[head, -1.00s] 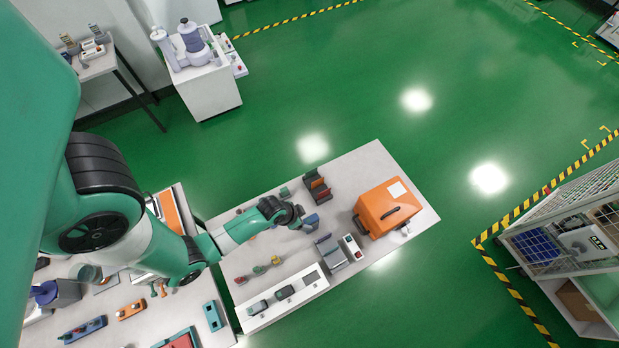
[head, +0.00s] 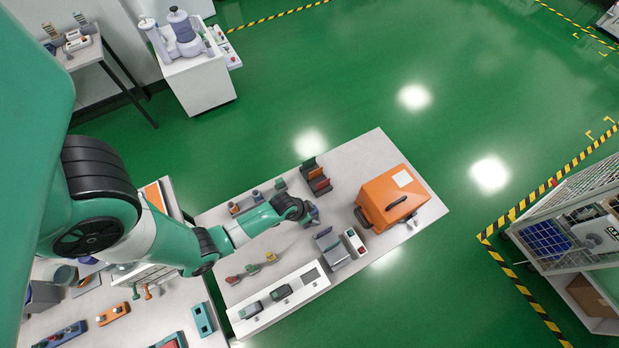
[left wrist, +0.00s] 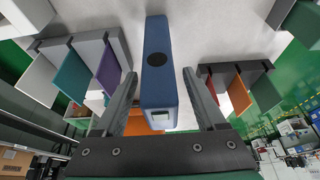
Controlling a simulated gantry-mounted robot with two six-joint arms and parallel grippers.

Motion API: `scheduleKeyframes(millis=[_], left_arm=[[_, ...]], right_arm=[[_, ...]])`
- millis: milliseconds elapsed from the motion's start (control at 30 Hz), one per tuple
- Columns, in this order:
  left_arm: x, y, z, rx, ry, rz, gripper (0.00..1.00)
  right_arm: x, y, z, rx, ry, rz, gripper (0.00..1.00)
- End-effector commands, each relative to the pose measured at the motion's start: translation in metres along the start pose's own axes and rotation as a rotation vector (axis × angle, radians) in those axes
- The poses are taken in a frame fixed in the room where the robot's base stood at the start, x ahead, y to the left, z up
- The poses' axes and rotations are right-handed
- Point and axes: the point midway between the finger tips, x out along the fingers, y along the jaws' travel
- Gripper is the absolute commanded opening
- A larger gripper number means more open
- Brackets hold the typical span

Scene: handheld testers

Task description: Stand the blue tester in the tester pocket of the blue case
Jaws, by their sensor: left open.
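The blue tester (left wrist: 158,60) is a long blue block with a round black spot and a small screen. In the left wrist view it lies between the two fingers of my left gripper (left wrist: 160,74). The fingers are open, with gaps on both sides. In the head view my left gripper (head: 305,211) is low over the table, and the tester (head: 315,216) is partly hidden by it. A grey-blue holder (head: 331,245) stands to the right of the gripper; I cannot tell whether it is the blue case. My right gripper is not in view.
A rack with coloured dividers (head: 316,178) stands behind the gripper. An orange case (head: 392,200) and a white device with a screen (head: 355,241) stand to the right. A white tray (head: 300,298) holds several devices in front. Small coloured parts (head: 252,268) lie left.

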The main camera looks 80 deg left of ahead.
Motion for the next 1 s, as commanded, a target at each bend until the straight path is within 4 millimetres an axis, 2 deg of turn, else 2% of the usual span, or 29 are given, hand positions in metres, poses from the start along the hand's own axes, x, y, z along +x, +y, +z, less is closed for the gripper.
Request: scheduleKeyframes(millis=[33,100,333,733,1000], left_arm=[[0.0091,-0.0002,0.0000,0.000,0.000,0.000,0.72],[0.0138,-0.0002,-0.0002,0.000,0.000,0.000,0.72],[0.0135,-0.0003,-0.0010,-0.001,0.001,0.000,0.71],[0.0134,-0.0003,-0.0008,-0.001,0.001,0.000,0.00],[0.0133,-0.0004,-0.0012,-0.001,0.002,0.000,0.00]], right_arm=[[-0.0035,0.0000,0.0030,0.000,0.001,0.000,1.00],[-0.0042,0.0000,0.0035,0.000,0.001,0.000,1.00],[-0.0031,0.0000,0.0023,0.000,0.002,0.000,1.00],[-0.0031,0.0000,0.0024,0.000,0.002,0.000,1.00],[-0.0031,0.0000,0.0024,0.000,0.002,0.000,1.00]])
